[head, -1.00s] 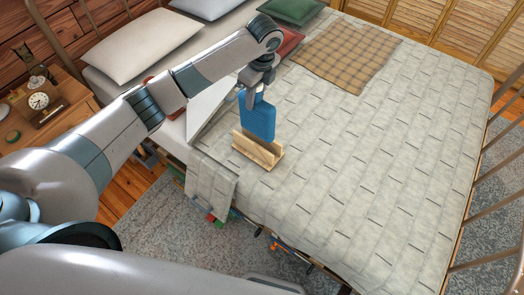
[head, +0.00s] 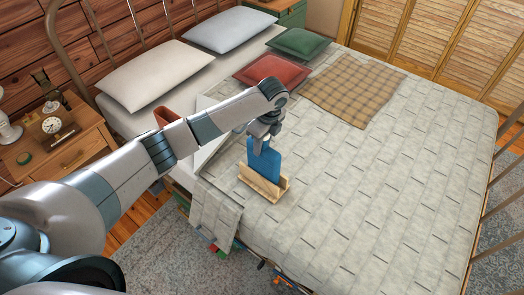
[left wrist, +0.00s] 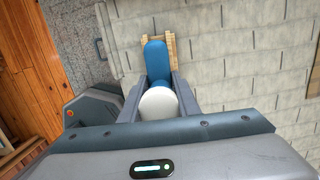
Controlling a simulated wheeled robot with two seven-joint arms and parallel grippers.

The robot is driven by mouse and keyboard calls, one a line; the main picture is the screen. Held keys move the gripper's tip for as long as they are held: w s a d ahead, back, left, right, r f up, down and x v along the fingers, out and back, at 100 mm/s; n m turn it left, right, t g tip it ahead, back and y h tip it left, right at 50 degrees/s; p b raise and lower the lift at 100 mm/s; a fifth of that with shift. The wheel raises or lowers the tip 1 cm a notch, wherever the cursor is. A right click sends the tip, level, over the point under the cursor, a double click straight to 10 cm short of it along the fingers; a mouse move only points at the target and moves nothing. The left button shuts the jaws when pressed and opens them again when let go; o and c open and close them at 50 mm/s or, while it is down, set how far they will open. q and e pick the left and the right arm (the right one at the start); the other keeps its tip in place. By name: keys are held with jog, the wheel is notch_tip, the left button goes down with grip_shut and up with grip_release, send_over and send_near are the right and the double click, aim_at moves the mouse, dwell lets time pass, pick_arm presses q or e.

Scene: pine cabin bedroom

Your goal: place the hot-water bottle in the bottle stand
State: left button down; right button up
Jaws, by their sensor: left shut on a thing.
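The blue hot-water bottle (head: 264,160) hangs upright below my left gripper (head: 265,135) in the head view. The gripper is shut on its upper end. The left wrist view shows the blue bottle (left wrist: 156,60) and a round white part between the fingers (left wrist: 158,95). The wooden bottle stand (head: 266,191) sits on the bed. The bottle's lower end is down between the stand's boards, partly hidden by the front one; whether it touches the bottom cannot be seen. The stand's edge (left wrist: 172,46) also shows in the left wrist view. My right gripper is not in view.
The stand is on the grey patterned bedspread (head: 380,180), with clear bed to its right. A red pillow (head: 272,72), a green pillow (head: 298,42) and a plaid blanket (head: 352,88) lie beyond. A nightstand with a clock (head: 52,125) is at the left.

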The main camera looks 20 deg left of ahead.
aim_at(267, 164)
pick_arm(q)
jog(key=shift+f, duration=0.1)
notch_tip(267, 164, down, 4)
jog(key=shift+r+p, duration=0.25)
jog(key=shift+p, duration=0.15)
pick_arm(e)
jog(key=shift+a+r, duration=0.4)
pick_arm(q)
jog(key=shift+f, duration=0.15)
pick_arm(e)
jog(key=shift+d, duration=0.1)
pick_arm(q)
jog(key=c, duration=1.4)
grip_release()
jog(key=shift+o, duration=0.2)
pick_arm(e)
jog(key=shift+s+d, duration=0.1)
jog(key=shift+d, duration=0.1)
